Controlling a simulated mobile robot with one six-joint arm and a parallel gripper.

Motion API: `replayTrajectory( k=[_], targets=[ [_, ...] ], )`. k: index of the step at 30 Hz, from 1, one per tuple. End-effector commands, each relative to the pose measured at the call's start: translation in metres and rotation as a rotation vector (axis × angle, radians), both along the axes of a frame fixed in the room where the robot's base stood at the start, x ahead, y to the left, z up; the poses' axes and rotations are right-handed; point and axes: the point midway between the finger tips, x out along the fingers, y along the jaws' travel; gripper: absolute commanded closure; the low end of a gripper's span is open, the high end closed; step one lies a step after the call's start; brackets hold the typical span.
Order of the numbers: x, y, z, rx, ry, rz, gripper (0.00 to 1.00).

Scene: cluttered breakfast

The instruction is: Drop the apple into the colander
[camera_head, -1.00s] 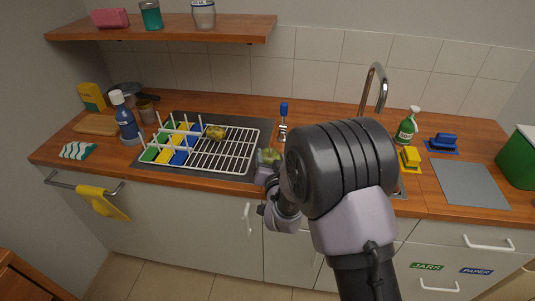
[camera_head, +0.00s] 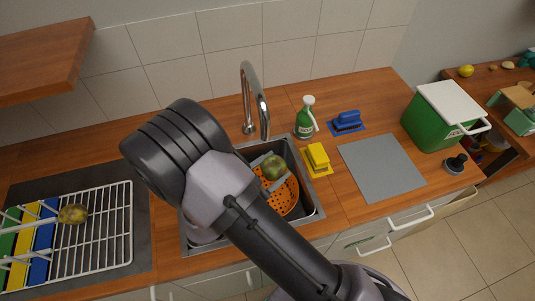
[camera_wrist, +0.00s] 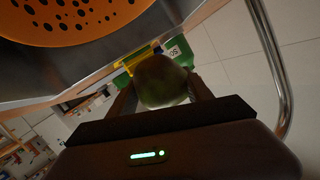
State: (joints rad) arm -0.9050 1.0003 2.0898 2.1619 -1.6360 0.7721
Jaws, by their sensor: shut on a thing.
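The apple (camera_head: 273,167), green with a reddish-brown patch, is held in my gripper (camera_head: 268,163) at the sink. In the wrist view, the apple (camera_wrist: 160,80) sits between the two fingers of my gripper (camera_wrist: 161,92), which is shut on it. The orange colander (camera_head: 287,197) with round holes stands in the sink. In the head view the apple overlaps the back part of the colander. The colander (camera_wrist: 60,22) also shows at the upper left of the wrist view, apart from the apple. My arm hides part of the sink's left side.
The steel tap (camera_head: 247,95) rises behind the sink (camera_head: 308,178). A green spray bottle (camera_head: 305,120) and a yellow sponge (camera_head: 317,157) stand close to the sink's right. A grey mat (camera_head: 382,167) is bare. A dish rack (camera_head: 105,235) stands at left.

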Motion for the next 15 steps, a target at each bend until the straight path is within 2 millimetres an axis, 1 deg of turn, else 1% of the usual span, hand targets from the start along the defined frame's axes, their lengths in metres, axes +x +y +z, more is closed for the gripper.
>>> replayTrajectory(
  k=[1,6,9,12,15],
  targets=[
    [0.000,0.000,-0.011,0.000,0.000,0.000,0.89],
    [0.001,0.000,-0.039,0.001,0.000,0.000,0.89],
    [0.001,0.000,-0.052,0.001,0.000,0.000,0.89],
    [0.001,0.000,-0.055,0.001,0.000,0.001,0.89],
    [0.001,0.000,-0.053,0.001,0.000,0.001,0.89]
  ],
)
